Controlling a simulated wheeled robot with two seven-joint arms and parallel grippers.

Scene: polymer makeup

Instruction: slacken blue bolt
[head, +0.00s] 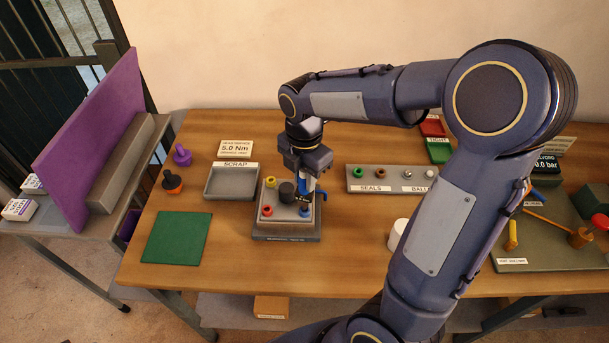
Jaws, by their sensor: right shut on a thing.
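The blue bolt (304,212) sits at the front right corner of a grey fixture block (285,224) on the wooden table. My right gripper (307,203) reaches down from above and is shut on the blue bolt; the fingers partly hide it. The same block carries a yellow bolt (270,182) at back left, a red bolt (267,211) at front left and a dark cylinder (287,191) in the middle. My left gripper is not in view.
An empty scrap tray (207,181) and a green mat (176,238) lie left of the block. A tray of seals and balls (357,186) lies to the right, beside a white cup (398,234). A tool board (545,256) is at far right.

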